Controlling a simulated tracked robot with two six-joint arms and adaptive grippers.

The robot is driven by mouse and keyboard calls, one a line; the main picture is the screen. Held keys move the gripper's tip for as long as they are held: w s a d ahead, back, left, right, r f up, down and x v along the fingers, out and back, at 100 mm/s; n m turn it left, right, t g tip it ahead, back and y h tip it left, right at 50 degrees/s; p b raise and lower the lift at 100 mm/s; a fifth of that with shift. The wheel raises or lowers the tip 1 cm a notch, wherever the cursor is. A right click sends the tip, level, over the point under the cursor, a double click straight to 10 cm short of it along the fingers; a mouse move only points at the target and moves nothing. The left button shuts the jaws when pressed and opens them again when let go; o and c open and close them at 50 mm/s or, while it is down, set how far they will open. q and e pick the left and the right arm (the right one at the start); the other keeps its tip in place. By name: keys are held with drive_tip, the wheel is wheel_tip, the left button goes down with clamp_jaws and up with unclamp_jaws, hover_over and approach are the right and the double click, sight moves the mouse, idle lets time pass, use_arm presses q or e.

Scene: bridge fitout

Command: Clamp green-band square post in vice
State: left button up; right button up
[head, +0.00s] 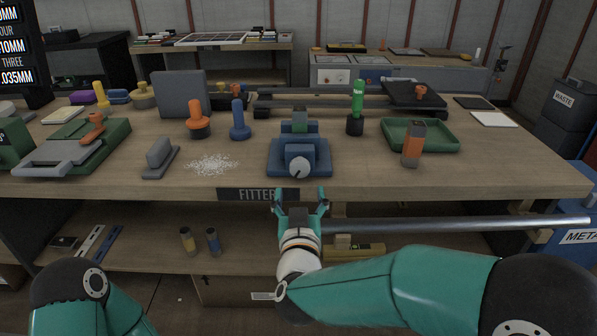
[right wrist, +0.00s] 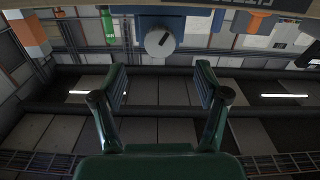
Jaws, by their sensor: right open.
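A blue vice (head: 313,165) stands near the front middle of the bench, its pale round knob (head: 300,167) facing me. A square post with a green band (head: 300,121) and dark top stands upright at the vice's jaws; whether they grip it is not clear. My right gripper (head: 301,200) is open and empty just in front of the bench edge, below and short of the knob. In the right wrist view the knob (right wrist: 160,42) shows beyond and between the open fingers (right wrist: 161,85), apart from them. My left gripper is out of view.
An orange square post (head: 413,143) stands by a green tray (head: 440,135) to the right. A green-handled tool (head: 357,105) stands behind the vice, and orange and blue knobbed pieces (head: 239,122) to its left. White shavings (head: 212,164) lie left of the vice.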

sight(300, 172)
drive_tip(key=w, duration=0.9)
drive_tip(key=shift+w, duration=0.15)
drive_tip(key=shift+c, duration=0.3)
drive_tip(key=c, duration=1.1)
